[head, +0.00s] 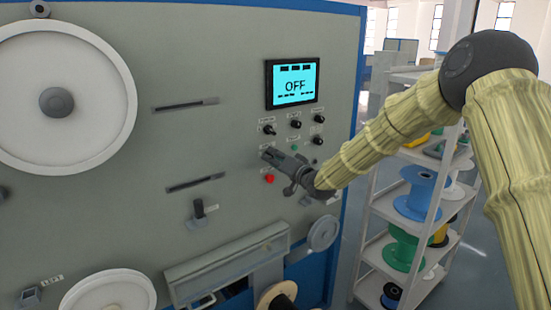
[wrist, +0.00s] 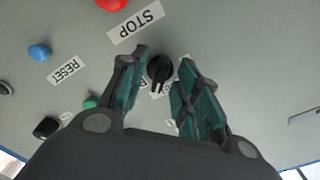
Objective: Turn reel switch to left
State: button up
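A black rotary switch (wrist: 160,69) shows in the wrist view on the grey panel, with its grip ridge pointing toward the bottom of the picture. My gripper (wrist: 163,62) is open, with one finger on each side of this switch. Gaps show between the switch and both fingers. The label by the switch is partly hidden by the fingers, so I cannot read whether it is the reel switch. In the head view my gripper (head: 279,168) is at the panel below the display and hides the switch.
A red button (head: 269,179) is close to my gripper. A blue button (wrist: 39,52) and a green one (wrist: 90,102) are nearby. A shelf with spools (head: 420,192) stands right of the machine.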

grip_shut()
jog(key=shift+f+b, duration=0.1)
jog(key=shift+b, duration=0.3)
jog(key=shift+d+n+b, duration=0.1)
jog(key=shift+n+b, duration=8.7)
jog(key=shift+b, duration=0.3)
jog(key=shift+n, duration=0.3)
